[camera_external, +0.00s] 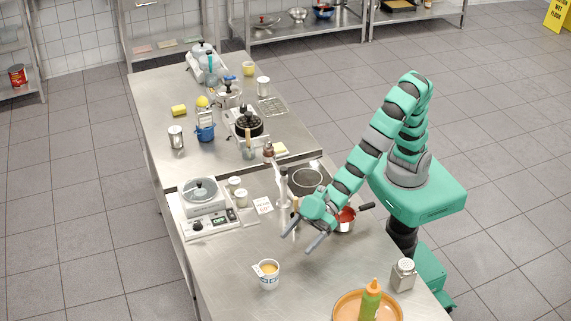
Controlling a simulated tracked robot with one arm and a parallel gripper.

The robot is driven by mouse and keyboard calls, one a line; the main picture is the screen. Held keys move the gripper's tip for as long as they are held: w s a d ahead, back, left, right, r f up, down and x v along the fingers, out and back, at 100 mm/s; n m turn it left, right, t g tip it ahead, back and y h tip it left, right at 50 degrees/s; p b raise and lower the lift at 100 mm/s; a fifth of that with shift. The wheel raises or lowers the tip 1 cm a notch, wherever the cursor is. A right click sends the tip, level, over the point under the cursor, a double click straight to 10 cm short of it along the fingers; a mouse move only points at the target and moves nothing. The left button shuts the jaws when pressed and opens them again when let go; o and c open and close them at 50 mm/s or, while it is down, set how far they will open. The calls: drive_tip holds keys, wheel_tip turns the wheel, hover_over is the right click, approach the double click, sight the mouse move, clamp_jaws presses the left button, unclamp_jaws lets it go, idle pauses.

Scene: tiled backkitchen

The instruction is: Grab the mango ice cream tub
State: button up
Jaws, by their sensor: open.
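A small white tub (268,274) with orange-yellow contents, which looks like the mango ice cream tub, stands upright on the front steel table (228,274). A spoon-like or tab-like white piece shows at its left rim. My gripper (301,242) is above the table, behind and to the right of the tub. Its two fingers are spread apart and point toward the front left. Nothing is between them, and they are apart from the tub.
An orange tray (340,307) with a green bottle (369,301) and a shaker (403,274) stand front right. A red-filled saucepan (344,222) and a dark pot (306,181) are near my arm. The table around the tub is clear.

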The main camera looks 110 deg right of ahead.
sight(275, 265)
drive_tip(key=x, duration=0.8)
drive_tip(key=shift+w, duration=0.15)
drive_tip(key=shift+b+x, duration=0.4)
drive_tip(key=shift+x, duration=2.25)
drive_tip(key=shift+w+r, duration=0.1)
drive_tip(key=shift+r, duration=0.05)
drive_tip(key=c, duration=1.1)
